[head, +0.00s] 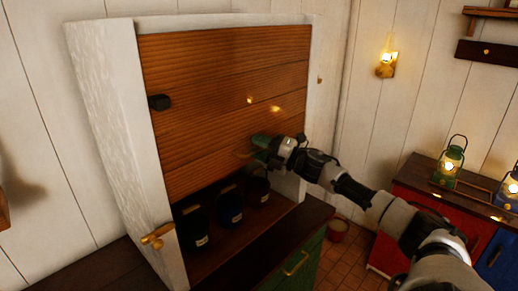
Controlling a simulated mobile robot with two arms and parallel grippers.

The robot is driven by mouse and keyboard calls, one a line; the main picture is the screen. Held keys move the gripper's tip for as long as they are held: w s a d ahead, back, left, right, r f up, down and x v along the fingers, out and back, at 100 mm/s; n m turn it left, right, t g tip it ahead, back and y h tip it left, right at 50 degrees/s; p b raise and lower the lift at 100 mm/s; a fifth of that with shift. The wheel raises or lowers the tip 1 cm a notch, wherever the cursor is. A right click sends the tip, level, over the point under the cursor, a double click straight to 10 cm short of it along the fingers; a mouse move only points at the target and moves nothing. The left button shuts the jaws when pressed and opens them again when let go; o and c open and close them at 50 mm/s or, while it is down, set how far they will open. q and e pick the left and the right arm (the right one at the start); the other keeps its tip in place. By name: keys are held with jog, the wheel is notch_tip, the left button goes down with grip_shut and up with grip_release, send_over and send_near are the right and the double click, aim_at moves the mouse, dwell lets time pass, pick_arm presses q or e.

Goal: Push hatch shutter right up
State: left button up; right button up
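The hatch shutter (215,110) is a slatted brown wooden panel in a white frame (117,130). It covers the upper part of the opening, and the lower part is open. My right gripper (259,148) is at the shutter's lower right, near its bottom edge. Its green-tipped fingers are small and dark here, so I cannot tell whether they are open or shut or whether they touch the shutter. My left gripper is not in view.
Several dark jars (230,205) with labels stand inside the opening below the shutter. A brass fitting (157,236) is on the frame's lower left. A green lantern (451,162) stands on the counter at the right.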

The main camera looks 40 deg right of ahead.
jog(key=shift+f, duration=0.15)
jog(key=b+v, duration=0.4)
jog(key=v, duration=0.6)
jog(key=shift+s+d, duration=0.2)
jog(key=shift+s, duration=0.15)
dwell(0.5)
